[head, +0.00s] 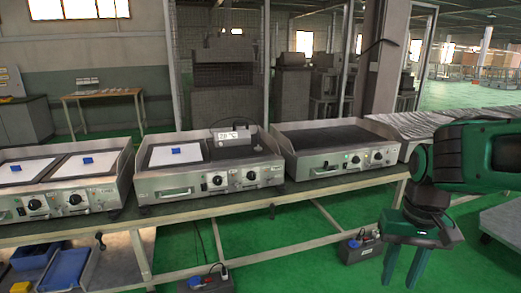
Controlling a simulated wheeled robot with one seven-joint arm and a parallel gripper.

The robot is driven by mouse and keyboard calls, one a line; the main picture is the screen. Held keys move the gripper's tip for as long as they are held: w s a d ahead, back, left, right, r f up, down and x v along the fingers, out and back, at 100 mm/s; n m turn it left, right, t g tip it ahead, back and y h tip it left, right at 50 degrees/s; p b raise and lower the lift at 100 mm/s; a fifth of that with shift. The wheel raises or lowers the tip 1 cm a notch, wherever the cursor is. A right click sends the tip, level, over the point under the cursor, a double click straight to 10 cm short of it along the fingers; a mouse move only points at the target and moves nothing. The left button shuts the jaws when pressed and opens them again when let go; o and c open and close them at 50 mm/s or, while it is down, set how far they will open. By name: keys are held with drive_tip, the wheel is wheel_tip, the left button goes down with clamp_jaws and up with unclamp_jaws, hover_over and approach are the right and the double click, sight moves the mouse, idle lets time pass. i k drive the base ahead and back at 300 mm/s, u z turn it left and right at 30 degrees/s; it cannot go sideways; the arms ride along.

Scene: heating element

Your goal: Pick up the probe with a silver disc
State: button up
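The probe with a silver disc cannot be made out with certainty. A small meter with a lit temperature display (234,135) stands at the back of the middle griddle (166,192), on the dark right half of its top. A small dark round thing (252,129) is at the meter's right end; I cannot tell if it is the probe. My gripper (401,277) hangs at the right, in front of the bench, pointing down. Its two green fingers are apart with nothing visible between them. It is well to the right of the meter.
Steel griddles stand in a row on the bench (345,182), including a left one (85,199) and a right one (325,169). Small blue blocks (178,150) lie on white plates. Blue bins (68,269) and black boxes (361,249) are below. Green floor is open at front right.

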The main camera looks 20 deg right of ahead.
sight(258, 148)
drive_tip(key=z, duration=0.45)
drive_tip(key=i, duration=0.75)
drive_tip(key=z, duration=0.7)
drive_tip(key=i, duration=1.35)
drive_tip(key=u, duration=0.8)
drive_tip(key=i, duration=1.1)
drive_tip(key=u, duration=0.7)
